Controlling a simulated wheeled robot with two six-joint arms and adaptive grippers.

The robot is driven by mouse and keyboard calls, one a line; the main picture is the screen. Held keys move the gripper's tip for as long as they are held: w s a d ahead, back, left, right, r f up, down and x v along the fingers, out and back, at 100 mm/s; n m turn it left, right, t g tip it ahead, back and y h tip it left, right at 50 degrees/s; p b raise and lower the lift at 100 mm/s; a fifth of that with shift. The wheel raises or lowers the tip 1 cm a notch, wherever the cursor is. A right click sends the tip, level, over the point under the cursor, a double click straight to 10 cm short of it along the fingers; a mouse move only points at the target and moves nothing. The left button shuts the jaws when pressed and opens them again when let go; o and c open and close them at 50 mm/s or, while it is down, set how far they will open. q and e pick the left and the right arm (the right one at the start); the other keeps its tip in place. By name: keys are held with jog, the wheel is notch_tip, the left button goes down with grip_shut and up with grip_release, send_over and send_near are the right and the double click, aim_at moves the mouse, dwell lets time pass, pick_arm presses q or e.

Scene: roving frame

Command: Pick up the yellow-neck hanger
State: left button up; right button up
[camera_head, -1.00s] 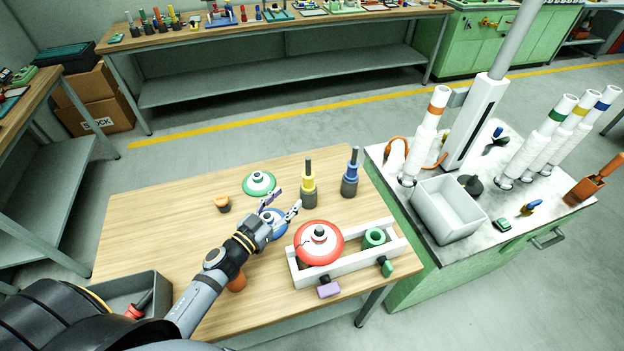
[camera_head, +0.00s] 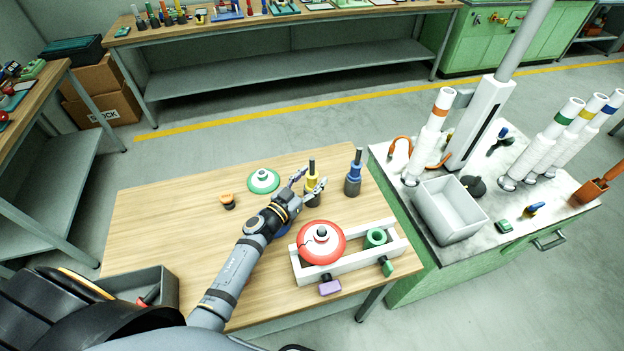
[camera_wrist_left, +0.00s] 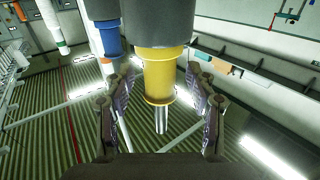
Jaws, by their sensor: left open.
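The yellow-neck hanger (camera_head: 312,182) stands upright on the wooden table, with a dark base, a yellow neck and a thin rod on top. My left gripper (camera_head: 308,184) is at its neck, reaching in from the left, with its fingers apart. In the left wrist view, the picture is inverted and the yellow neck (camera_wrist_left: 160,75) sits between the two open fingers (camera_wrist_left: 159,98). A small gap shows on each side, so the fingers do not seem to touch it. My right gripper is not in view.
A similar blue-neck hanger (camera_head: 353,176) stands close to the right. A green disc (camera_head: 263,180) lies behind my gripper.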

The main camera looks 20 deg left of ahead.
pick_arm(q)
jog(key=shift+w+d+f, duration=0.1)
jog(key=shift+w+d, duration=0.05)
jog(key=shift+w, duration=0.2)
jog(key=shift+s, duration=0.15)
jog(key=c, duration=0.4)
grip_shut()
